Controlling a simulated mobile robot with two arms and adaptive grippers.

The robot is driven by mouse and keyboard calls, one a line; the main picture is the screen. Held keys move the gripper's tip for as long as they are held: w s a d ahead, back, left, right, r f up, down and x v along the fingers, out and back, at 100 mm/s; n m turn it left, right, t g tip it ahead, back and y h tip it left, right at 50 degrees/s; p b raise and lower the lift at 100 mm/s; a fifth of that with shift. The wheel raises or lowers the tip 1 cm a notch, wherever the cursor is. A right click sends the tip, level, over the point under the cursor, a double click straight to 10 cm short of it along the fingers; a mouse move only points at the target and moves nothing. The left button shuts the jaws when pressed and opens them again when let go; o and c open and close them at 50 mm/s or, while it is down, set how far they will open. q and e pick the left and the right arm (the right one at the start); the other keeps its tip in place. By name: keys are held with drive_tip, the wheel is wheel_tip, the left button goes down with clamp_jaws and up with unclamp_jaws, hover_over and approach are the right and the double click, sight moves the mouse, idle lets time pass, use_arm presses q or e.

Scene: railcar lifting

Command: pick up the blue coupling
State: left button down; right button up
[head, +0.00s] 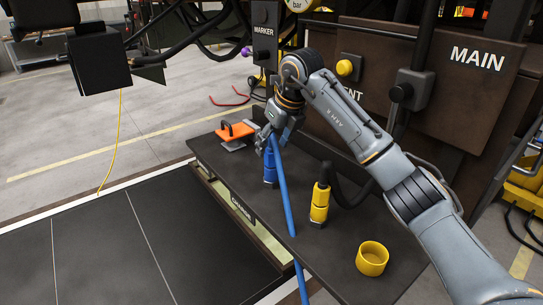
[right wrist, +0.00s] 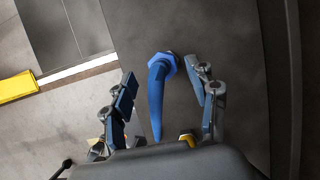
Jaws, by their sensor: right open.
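The blue coupling (head: 270,168) stands on the dark shelf, just below my right gripper (head: 270,140). A long blue hose (head: 286,200) runs from near the gripper down past the shelf's front edge. In the right wrist view, the blue coupling (right wrist: 162,62) shows as a blue collar with the curved blue hose (right wrist: 156,105) below it. My right gripper (right wrist: 160,80) is open there, one finger on each side of the blue part, with gaps visible. My left gripper is not in view.
A yellow coupling (head: 320,204) with a black hose stands right of the blue one. A yellow cup (head: 372,260) is nearer the front. An orange-handled item (head: 236,132) lies at the shelf's left end. A panel marked MAIN (head: 470,85) rises behind.

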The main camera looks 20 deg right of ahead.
sight(274, 146)
drive_tip(key=p+x, duration=0.1)
drive_tip(key=x, duration=0.2)
drive_tip(key=shift+d+f, duration=0.1)
drive_tip(key=shift+f, duration=0.2)
drive_tip(key=shift+w+f+p, duration=0.25)
drive_tip(key=shift+f+p, duration=0.05)
drive_tip(key=shift+f, duration=0.1)
clamp_jaws()
drive_tip(key=shift+r, duration=0.1)
